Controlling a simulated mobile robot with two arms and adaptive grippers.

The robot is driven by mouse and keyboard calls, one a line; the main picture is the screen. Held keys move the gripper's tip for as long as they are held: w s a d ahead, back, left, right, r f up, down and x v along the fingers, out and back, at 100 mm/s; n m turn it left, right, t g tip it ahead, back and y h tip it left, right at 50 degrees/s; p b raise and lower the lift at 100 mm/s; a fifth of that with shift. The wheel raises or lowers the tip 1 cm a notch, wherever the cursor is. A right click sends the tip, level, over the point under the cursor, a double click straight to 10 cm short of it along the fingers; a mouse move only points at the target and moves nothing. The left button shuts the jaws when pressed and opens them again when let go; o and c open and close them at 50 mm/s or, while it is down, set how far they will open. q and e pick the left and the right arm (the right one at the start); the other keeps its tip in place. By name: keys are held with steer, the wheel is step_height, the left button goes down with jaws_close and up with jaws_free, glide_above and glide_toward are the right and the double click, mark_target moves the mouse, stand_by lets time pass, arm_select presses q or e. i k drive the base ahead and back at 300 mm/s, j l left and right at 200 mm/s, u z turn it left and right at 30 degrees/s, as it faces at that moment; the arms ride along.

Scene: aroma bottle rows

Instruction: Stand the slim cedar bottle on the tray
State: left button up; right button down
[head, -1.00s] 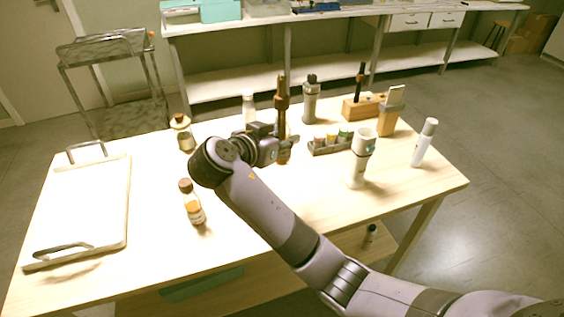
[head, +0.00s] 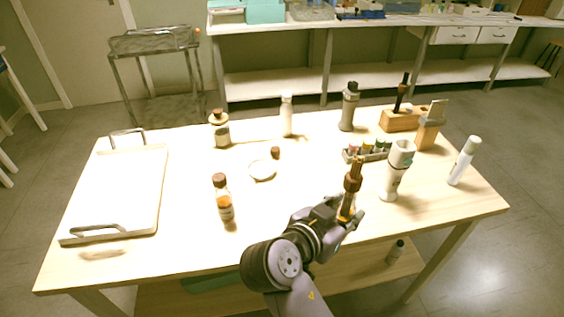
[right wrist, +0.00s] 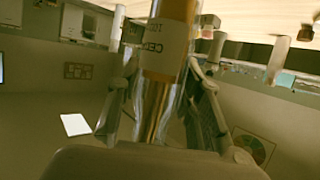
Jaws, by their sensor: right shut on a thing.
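The slim cedar bottle (head: 352,180), amber with a brown cap, is held roughly upright near the table's front edge. My right gripper (head: 346,210) is shut around its lower part, which the fingers partly hide. In the right wrist view the bottle (right wrist: 168,50) stands between both fingers, with a pale label on which "CED" seems readable. The tray (head: 118,190), pale with a handle at each end, lies at the left of the table, well apart from the gripper. Its surface is empty. My left gripper is not in view.
A brown-capped amber bottle (head: 224,200) stands between the tray and my gripper. A small round dish (head: 263,171) and a stoppered bottle (head: 221,130) are behind it. A white grinder-like bottle (head: 396,172) stands close right of the held bottle. The table's front middle is clear.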

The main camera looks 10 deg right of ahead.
mark_target(121, 189)
steer(key=u, duration=1)
steer(key=i+l+u, duration=0.2)
steer(key=i, duration=0.75)
steer(key=j, duration=0.1)
